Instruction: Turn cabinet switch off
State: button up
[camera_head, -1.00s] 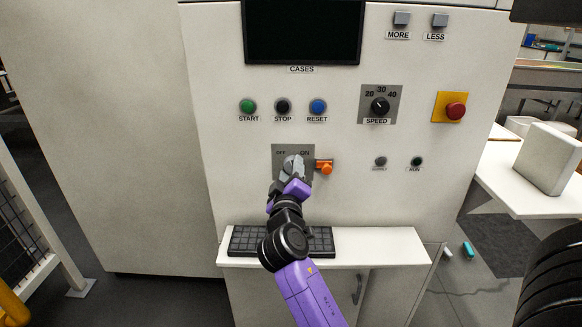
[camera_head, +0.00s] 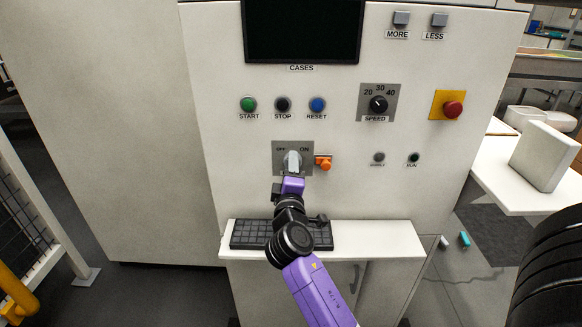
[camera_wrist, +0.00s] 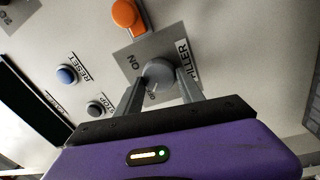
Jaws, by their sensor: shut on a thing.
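The cabinet switch is a grey rotary knob (camera_head: 292,158) on a grey plate (camera_head: 279,166) marked OFF at the left and ON at the right. In the head view the knob looks about upright, between the two marks. My gripper (camera_head: 292,172) comes from below and is shut on the knob. In the wrist view the two fingers lie on either side of the round knob (camera_wrist: 158,70), and the plate reads ON and FILLER. The fingertips partly hide the knob's lower part.
An orange part (camera_head: 323,162) sits just right of the plate. START, STOP and RESET buttons (camera_head: 317,105) are above, with a speed dial (camera_head: 378,104) and a red emergency button (camera_head: 453,109) to the right. A keyboard shelf (camera_head: 375,240) juts out below my gripper.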

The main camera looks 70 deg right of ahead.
jog(key=shift+f, duration=0.1)
jog(key=o, duration=1.4)
jog(key=shift+c, duration=0.2)
jog(key=shift+a, duration=0.1)
jog(key=b+v, duration=0.2)
jog(key=v, duration=0.5)
jog(key=shift+a, duration=0.3)
jog(key=shift+s, duration=0.1)
